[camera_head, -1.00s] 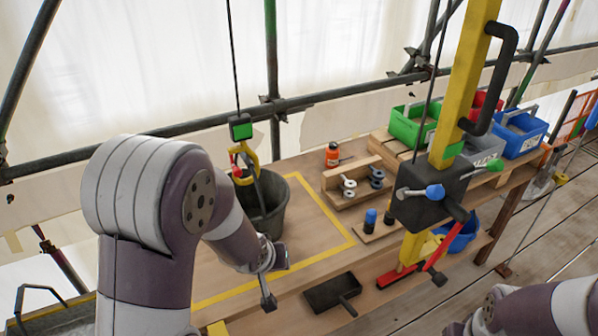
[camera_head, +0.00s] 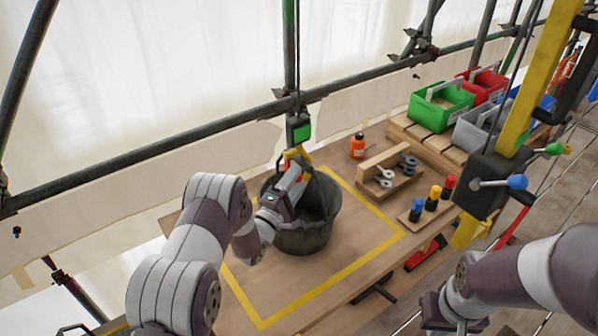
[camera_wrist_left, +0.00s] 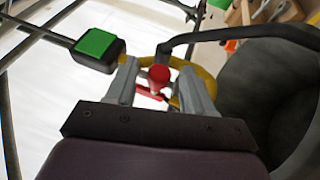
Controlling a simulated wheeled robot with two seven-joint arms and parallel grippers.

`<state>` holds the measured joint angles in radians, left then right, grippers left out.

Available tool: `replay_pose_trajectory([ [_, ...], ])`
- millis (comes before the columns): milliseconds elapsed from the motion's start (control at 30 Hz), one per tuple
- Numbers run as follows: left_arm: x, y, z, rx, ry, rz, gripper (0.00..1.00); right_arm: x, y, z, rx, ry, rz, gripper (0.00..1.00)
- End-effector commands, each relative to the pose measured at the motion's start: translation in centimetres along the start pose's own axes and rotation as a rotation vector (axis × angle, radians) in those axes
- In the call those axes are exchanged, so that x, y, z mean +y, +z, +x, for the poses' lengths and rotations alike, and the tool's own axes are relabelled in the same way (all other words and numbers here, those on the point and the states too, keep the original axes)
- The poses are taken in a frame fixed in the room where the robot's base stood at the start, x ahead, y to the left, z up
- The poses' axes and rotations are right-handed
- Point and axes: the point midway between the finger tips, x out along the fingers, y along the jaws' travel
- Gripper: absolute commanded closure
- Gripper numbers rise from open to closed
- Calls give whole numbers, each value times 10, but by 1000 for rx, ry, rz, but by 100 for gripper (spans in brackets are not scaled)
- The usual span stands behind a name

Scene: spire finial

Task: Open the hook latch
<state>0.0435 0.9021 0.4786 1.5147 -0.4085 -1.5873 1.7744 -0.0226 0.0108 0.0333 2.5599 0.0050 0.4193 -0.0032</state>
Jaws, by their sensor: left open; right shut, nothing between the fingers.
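The yellow hook (camera_wrist_left: 207,82) hangs under a dark block with a green face (camera_head: 299,128). Its red latch (camera_wrist_left: 158,80) shows in the left wrist view, between the two fingers. My left gripper (camera_wrist_left: 162,68) is open, with a finger on each side of the latch; I cannot tell whether either touches it. In the head view my left gripper (camera_head: 298,172) covers much of the hook. The dark bucket (camera_head: 318,215) stands under the hook, and its dark handle (camera_wrist_left: 240,33) runs to the hook. My right gripper (camera_head: 445,312) is shut and empty at the lower right.
A yellow tape outline (camera_head: 365,251) marks the wooden table around the bucket. An orange bottle (camera_head: 357,147), a wooden rack with shackles and several coloured-top pegs stand to the right. A yellow post (camera_head: 540,80) with a dark box (camera_head: 489,185) rises at the right. Scaffold tubes run behind.

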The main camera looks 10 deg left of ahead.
Motion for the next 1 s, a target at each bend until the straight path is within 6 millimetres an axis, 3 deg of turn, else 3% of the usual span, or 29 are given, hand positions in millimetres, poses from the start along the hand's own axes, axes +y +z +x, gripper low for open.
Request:
replay_pose_trajectory([
  [133, 1, 0, 17, 1, 0, 1, 48, 0, -1, -6, 0, 0, 0, 100],
  [433, 0, 0, 20, 1, -1, 1, 48, 0, 0, -5, 0, 0, 0, 100],
  [600, 0, -1, 20, 2, -1, 2, 99, 0, -1, -5, 0, 0, 0, 100],
  [1000, 4, -2, 19, 4, -60, 26, 99, 0, -2, -15, 0, 0, 0, 100],
])
